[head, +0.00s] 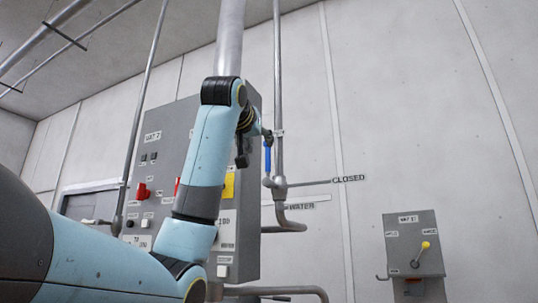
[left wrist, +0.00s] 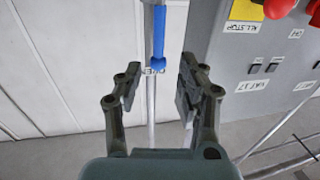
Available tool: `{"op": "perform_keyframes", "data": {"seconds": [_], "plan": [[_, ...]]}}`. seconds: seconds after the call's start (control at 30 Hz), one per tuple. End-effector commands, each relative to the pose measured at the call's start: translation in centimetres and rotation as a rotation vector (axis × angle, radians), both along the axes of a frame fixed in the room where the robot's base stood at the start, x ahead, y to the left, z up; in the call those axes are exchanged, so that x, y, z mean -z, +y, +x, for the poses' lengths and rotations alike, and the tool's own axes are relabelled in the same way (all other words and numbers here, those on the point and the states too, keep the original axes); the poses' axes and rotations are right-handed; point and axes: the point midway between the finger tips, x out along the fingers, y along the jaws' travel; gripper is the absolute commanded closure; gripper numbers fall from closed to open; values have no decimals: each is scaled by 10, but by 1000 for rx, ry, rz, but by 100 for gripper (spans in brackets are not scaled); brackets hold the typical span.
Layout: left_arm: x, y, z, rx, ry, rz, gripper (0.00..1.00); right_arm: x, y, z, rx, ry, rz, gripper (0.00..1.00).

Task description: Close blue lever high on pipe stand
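The blue lever (head: 267,158) stands upright beside the pipe stand (head: 278,90), above a grey valve body (head: 279,187). A rod runs right from the valve to a CLOSED sign (head: 349,178). My left gripper (head: 243,153) is just left of the lever, partly hidden by my arm. In the left wrist view the left gripper (left wrist: 158,92) is open and empty, and the blue lever (left wrist: 159,40) shows beyond the gap between its fingers. A small, partly covered label (left wrist: 155,71) sits at the lever's end. My right gripper is out of view.
A grey control panel (head: 165,150) with red switches stands behind my left arm. Bent pipes (head: 292,222) with a WATER label (head: 302,206) lie below the valve. A grey box with a yellow-knobbed lever (head: 415,240) is at lower right.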

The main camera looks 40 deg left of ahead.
Motion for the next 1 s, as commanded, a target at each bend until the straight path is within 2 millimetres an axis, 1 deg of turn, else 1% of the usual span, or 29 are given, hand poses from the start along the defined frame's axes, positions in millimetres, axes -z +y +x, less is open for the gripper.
{"op": "perform_keyframes", "data": {"seconds": [0.1, 0.3, 0.43, 0.6, 0.87, 1.0], "plan": [[-1, 12, 21, -1, 7, -3, 61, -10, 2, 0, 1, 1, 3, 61], [-1, 31, 55, 0, 7, -3, 61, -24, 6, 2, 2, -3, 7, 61], [0, 39, 72, 0, 6, -2, 61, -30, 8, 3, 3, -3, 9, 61], [1, 44, 81, 1, 3, -1, 61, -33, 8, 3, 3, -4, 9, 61], [2, 45, 82, 1, 3, -1, 61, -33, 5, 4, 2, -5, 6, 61], [2, 45, 82, 1, 3, -1, 79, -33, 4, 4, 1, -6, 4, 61]]}}
